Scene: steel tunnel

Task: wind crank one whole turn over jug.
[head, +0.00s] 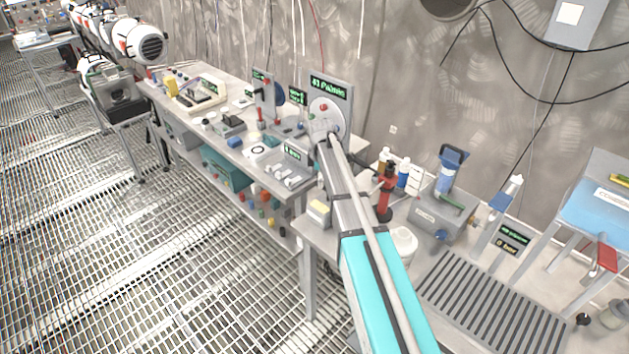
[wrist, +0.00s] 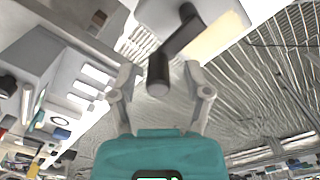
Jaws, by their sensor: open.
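In the wrist view a dark grey crank (wrist: 177,40) stands out from a pale box (wrist: 222,32) with a cream face. Its round handle end (wrist: 158,76) shows between the spread fingertips of my gripper (wrist: 159,72), with a gap visible on both sides. My gripper is open and holds nothing. How deep the handle sits between the fingers is unclear. In the head view my arm hides the crank and my gripper cannot be made out. A white round vessel (head: 404,241), possibly the jug, stands right of my arm, partly covered by it.
A red and black pump-like device (head: 386,192) and bottles (head: 403,172) stand close right of my arm. A bench (head: 270,180) with instruments and switches runs left. A tall panel (head: 338,95) with a dial stands behind. Open grating floor (head: 170,260) lies left.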

